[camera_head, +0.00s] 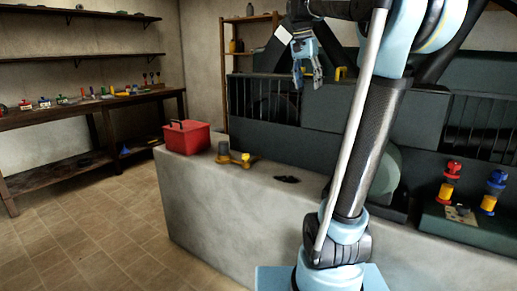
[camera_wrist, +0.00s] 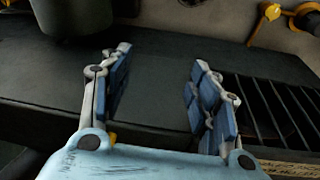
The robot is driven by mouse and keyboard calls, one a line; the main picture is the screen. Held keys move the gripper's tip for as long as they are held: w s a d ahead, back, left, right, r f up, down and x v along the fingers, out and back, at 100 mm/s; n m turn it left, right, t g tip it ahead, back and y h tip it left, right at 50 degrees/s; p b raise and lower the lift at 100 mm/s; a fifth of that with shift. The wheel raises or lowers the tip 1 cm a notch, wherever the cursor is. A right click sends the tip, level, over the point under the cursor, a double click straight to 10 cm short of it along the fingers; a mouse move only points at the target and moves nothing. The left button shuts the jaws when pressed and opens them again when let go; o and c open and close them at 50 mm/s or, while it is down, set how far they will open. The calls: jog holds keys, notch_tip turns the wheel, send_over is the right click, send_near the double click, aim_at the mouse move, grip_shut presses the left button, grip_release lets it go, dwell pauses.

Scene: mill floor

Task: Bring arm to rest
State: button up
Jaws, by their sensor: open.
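My gripper (camera_head: 307,72) hangs from my raised arm near the top middle of the head view, above the dark green machine (camera_head: 330,115) behind the concrete block. Its fingers point downward. In the wrist view my gripper (camera_wrist: 155,90) shows two blue-padded fingers spread well apart, with nothing between them. Below the fingers is the dark top of a machine with a slatted grille (camera_wrist: 275,110). My arm rises from the right of the middle in the head view and hides part of the machine.
A red toolbox (camera_head: 187,136), a yellow part (camera_head: 234,156) and a small black item (camera_head: 287,179) sit on the concrete block (camera_head: 230,205). Red and blue valves (camera_head: 450,183) stand at the right. A wooden bench (camera_head: 90,108) lines the left wall. Tiled floor at left is clear.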

jog(key=s+f+n, duration=0.2)
jog(key=s+f, duration=0.7)
jog(key=f, duration=0.4)
jog(key=s+f+n+y, duration=0.1)
jog(key=s+f+n, duration=0.2)
jog(key=s+f, duration=0.6)
jog(key=s+f+n+t+y, duration=0.1)
jog(key=s+f+n, duration=0.2)
jog(key=s+f, duration=0.6)
notch_tip(320, 180, down, 8)
jog(key=shift+s+d+r, duration=0.1)
jog(key=shift+s+d, duration=0.1)
